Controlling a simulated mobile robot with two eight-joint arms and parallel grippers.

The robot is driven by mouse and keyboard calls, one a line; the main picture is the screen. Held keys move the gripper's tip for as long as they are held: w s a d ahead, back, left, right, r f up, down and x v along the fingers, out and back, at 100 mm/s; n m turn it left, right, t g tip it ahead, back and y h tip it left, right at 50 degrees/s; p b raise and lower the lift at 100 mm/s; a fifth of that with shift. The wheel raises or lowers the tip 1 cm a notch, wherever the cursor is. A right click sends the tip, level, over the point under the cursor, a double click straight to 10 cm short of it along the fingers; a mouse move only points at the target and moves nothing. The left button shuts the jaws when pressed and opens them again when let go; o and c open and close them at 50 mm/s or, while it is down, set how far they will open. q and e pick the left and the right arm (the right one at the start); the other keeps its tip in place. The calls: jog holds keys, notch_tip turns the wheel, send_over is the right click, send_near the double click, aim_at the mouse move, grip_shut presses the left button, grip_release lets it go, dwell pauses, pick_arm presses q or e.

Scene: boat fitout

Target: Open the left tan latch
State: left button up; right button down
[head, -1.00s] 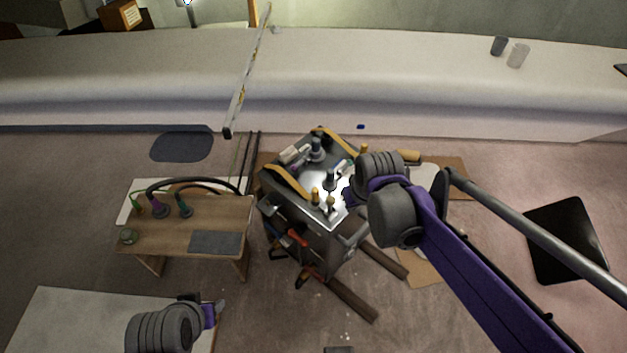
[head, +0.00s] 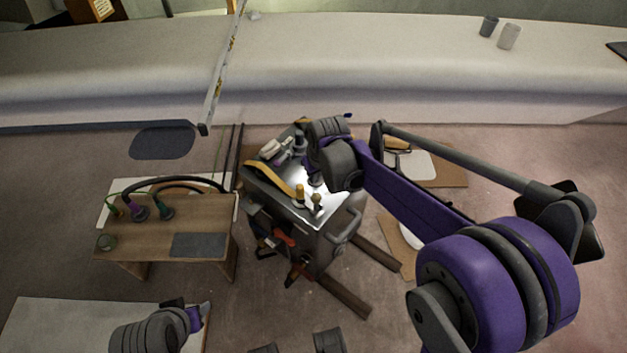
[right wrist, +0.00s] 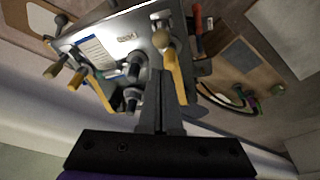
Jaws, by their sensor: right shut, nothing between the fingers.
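A grey metal tool cart (head: 258,208) stands in the middle of the head view. A long tan bar (head: 272,182), which I take for the left tan latch, runs along the left of its top. It shows right of the fingers in the right wrist view (right wrist: 177,76). My right gripper (right wrist: 160,78) is shut and empty, its tips over the cart top close beside that bar; I cannot tell if they touch. In the head view my right wrist hides the fingers. My left gripper (head: 200,312) is low at the left, away from the cart; its fingers are unclear.
Knobs (head: 317,200) and dark posts (right wrist: 136,66) stand on the cart top near my fingers. A second tan bar (right wrist: 101,90) is left of them in the wrist view. A wooden bench (head: 140,238) with plugs and cables stands left of the cart.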

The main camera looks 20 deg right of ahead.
jog(key=b+x, duration=0.1)
jog(key=x, duration=0.7)
jog(key=shift+w+f, duration=0.1)
jog(key=shift+f, duration=0.3)
jog(key=shift+d+b, duration=0.1)
jog(key=shift+b, duration=0.2)
jog(key=shift+s+d+r+t, duration=0.1)
jog(key=shift+s+d+t, duration=0.05)
jog(key=shift+s+t, duration=0.15)
